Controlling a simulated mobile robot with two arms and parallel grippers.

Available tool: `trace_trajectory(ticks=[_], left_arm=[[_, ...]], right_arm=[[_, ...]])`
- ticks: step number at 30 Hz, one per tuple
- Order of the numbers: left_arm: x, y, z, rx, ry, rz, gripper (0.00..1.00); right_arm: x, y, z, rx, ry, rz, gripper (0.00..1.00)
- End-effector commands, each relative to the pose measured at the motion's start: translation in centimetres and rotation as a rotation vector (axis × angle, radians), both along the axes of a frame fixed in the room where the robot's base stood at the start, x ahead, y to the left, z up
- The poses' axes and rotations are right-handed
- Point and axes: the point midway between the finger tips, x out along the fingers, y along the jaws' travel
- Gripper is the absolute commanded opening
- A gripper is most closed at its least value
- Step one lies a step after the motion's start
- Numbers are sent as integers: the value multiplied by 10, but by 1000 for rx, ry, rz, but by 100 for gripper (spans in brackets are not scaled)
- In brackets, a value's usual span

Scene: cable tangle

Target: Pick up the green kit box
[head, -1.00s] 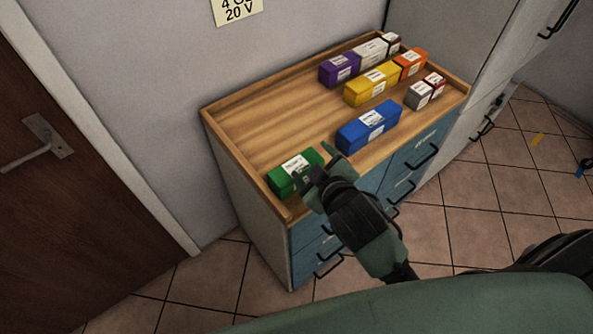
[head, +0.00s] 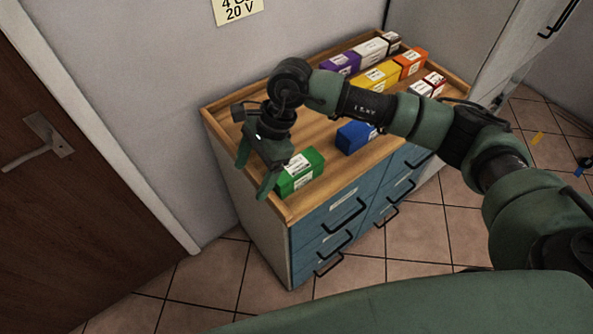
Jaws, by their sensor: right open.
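The green kit box (head: 301,173), with a white label on top, lies on the wooden cabinet top near its front left corner. My right gripper (head: 252,176) is open, its two fingers apart and pointing down toward the lower left. It is just left of the green box in the picture, with nothing seen between its fingers. Part of the box's left side is hidden behind the gripper, and I cannot tell whether they touch. My left gripper is not in view.
The cabinet top (head: 222,121) has a raised wooden rim. A blue box (head: 352,138), partly behind my right arm, and purple (head: 341,63), yellow (head: 381,75) and orange (head: 410,63) boxes stand farther right. A door (head: 75,170) is at the left.

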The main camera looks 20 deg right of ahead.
Motion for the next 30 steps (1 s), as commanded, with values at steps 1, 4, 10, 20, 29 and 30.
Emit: trace_trajectory(ticks=[1, 4, 10, 20, 29, 30], left_arm=[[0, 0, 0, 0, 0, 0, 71], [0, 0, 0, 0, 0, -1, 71], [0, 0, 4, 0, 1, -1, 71], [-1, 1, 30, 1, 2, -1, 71], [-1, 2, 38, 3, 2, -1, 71], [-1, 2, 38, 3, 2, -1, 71]], right_arm=[[15, -31, -1, -119, -34, 14, 75], [31, -79, 0, -298, -70, 35, 75], [41, -114, -2, -429, -80, 43, 75], [38, -112, -39, -426, -76, 44, 75], [39, -111, -72, -424, -81, 44, 75], [39, -111, -73, -424, -82, 43, 75]])
